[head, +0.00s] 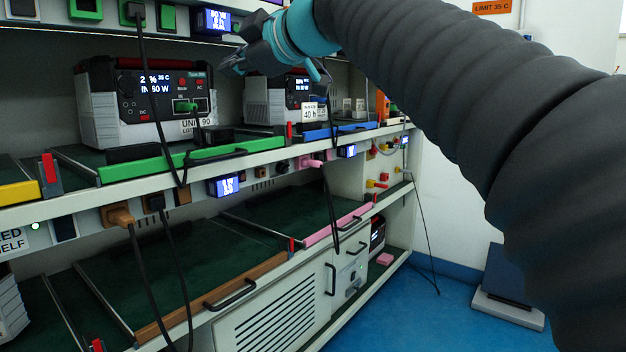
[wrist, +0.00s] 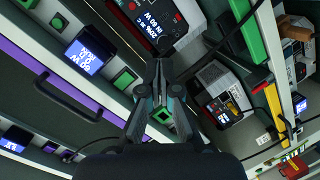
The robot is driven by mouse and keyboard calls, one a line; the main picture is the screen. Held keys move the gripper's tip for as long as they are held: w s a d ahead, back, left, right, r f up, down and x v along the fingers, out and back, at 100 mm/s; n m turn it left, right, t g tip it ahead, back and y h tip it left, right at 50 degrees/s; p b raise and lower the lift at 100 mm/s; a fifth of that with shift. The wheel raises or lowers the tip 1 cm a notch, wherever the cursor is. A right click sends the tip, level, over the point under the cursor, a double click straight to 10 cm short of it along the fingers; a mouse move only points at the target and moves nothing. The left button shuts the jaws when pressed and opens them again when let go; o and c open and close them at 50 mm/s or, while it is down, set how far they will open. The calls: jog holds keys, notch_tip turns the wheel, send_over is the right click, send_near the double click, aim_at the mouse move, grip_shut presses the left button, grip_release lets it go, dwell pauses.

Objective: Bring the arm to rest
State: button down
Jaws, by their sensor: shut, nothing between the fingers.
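My gripper (head: 241,62) is at the top middle of the head view, at the end of my raised arm, in front of the upper part of the rack. In the wrist view my gripper (wrist: 160,66) has its fingers together, with nothing between them. Behind the fingers in the wrist view are a power unit (wrist: 150,22) with a lit display and a green socket. I cannot tell the exact gap between the fingertips and the rack.
The rack has a shelf with a green-edged tray (head: 170,164) holding a power unit (head: 105,112), and a second unit (head: 262,98) right of it. Black cables (head: 150,235) hang down the front. A brown-edged tray (head: 160,322) lies below.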

jog(key=s+d+f+m+g+h+p, duration=0.15)
jog(key=d+f+m, duration=0.25)
jog(key=f, duration=0.4)
jog(key=s+d+f+m+h, duration=0.1)
jog(key=d+f+m+h, duration=0.2)
jog(key=f+m, duration=0.3)
jog(key=s+d+f+m+g+h+p, duration=0.1)
jog(key=d+f+m+h, duration=0.2)
jog(key=f, duration=0.6)
jog(key=s+d+f+m+g+h+p, duration=0.1)
jog(key=s+d+f+m+h+p, duration=0.1)
jog(key=s+d+f, duration=0.5)
jog(key=s+d+f+m+g+h+p, duration=0.1)
jog(key=s+d+f+m+p, duration=0.4)
jog(key=s+d, duration=0.6)
jog(key=shift+s+d+f+m+h, duration=0.25)
jog(key=shift+s+f+h, duration=0.4)
jog(key=shift+s+f, duration=0.35)
jog(key=shift+r, duration=0.1)
